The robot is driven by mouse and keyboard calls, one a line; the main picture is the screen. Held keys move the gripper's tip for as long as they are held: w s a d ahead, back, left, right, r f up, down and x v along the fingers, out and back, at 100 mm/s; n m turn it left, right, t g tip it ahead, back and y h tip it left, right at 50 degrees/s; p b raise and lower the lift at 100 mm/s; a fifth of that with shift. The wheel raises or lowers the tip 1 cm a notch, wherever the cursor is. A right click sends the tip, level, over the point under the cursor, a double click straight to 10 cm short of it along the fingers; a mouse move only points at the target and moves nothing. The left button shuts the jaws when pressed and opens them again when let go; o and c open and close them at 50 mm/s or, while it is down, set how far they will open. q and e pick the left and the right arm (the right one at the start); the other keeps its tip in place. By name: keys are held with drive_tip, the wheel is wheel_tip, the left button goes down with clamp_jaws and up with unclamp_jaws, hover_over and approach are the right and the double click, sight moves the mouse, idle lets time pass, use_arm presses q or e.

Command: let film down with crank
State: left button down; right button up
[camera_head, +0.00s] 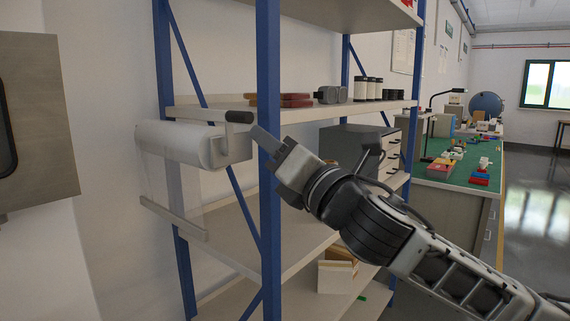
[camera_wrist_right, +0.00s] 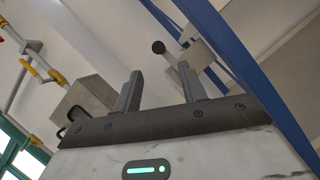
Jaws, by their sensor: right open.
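The film roll (camera_head: 178,142) is a white cylinder mounted at the left end of the blue shelf rack. A clear film sheet (camera_head: 172,188) hangs from it, with a pale bar (camera_head: 173,217) along its bottom edge. The crank has a black handle (camera_head: 239,117) at the roll's right end. In the right wrist view a black knob (camera_wrist_right: 158,47), which looks like the crank handle, shows beyond the fingers. My right gripper (camera_head: 261,137) is open and empty, just right of and slightly below the handle, apart from it. My left gripper is out of view.
A blue rack post (camera_head: 268,60) stands right by my right gripper. The middle shelf (camera_head: 205,112) holds boxes and jars. A grey drawer cabinet (camera_head: 350,145) stands on a lower shelf. A green-topped bench (camera_head: 450,175) is at right. A wall panel (camera_head: 45,120) is at far left.

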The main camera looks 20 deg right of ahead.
drive_tip(key=shift+v, duration=1.4)
